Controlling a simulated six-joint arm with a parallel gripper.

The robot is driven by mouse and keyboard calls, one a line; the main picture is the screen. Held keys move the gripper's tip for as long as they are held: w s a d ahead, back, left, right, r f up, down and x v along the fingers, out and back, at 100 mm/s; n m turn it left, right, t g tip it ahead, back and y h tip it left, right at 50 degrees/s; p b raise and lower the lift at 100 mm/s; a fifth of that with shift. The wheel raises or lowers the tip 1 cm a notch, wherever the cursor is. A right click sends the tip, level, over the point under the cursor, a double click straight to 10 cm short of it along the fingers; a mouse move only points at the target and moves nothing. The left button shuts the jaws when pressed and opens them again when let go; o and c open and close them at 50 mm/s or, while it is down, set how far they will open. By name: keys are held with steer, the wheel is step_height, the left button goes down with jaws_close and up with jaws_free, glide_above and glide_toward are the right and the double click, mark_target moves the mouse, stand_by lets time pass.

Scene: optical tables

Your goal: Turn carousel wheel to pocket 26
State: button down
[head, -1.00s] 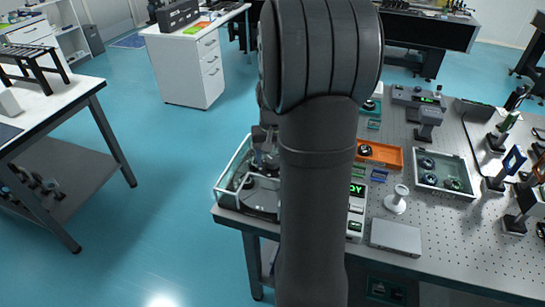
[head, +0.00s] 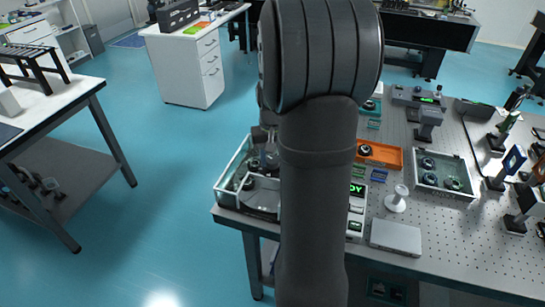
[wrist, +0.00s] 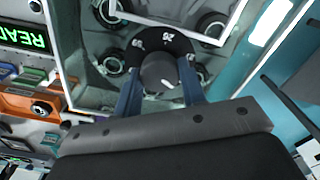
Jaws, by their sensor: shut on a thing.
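The carousel (head: 232,200) is a clear-walled box at the left front corner of the perforated table, partly hidden behind my arm in the head view. A round grey knob (wrist: 159,72) stands at the wheel's middle. My gripper (wrist: 158,80) has its two blue fingers on either side of this knob and is shut on it. In the head view the gripper is mostly hidden by my arm.
A green-lit display (wrist: 22,37) stands beside the carousel. An orange tray (head: 385,154), a grey tray of round parts (head: 424,186), a white spool-shaped stand (head: 397,200) and a flat grey box (head: 395,238) lie to the right. Open floor lies left of the table.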

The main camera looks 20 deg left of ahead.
steer(key=shift+n, duration=8.8)
steer(key=shift+r+n, duration=0.1)
steer(key=shift+n, duration=2.8)
steer(key=c, duration=0.9)
jaws_free()
